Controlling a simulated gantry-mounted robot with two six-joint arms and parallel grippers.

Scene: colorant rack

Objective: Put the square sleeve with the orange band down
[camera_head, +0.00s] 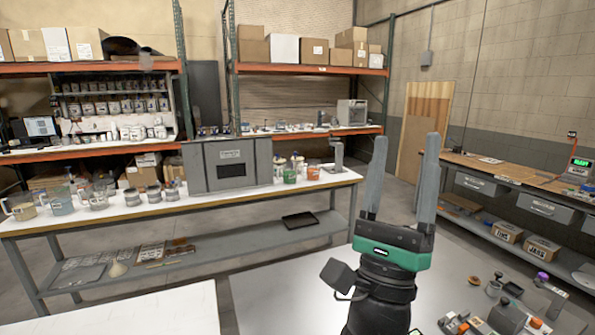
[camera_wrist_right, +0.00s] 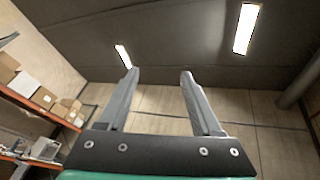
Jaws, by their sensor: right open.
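My right gripper (camera_head: 406,138) points upward in the head view, its two grey fingers spread apart with nothing between them. In the right wrist view the fingers (camera_wrist_right: 160,73) are also apart and empty, with the ceiling and wall behind. Small parts stand at the lower right of the head view, right of my right gripper. One has an orange top (camera_head: 537,324), and another small orange piece (camera_head: 463,328) lies to its left. I cannot tell whether either belongs to the square sleeve with the orange band. My left gripper is not in view.
The grey tabletop (camera_head: 265,300) is bare left of my right arm. A purple-topped part (camera_head: 542,277) stands among the small parts. A long white bench (camera_head: 120,209) with cups and a grey cabinet (camera_head: 232,165) stands behind. Another bench with drawers (camera_head: 482,185) is at right.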

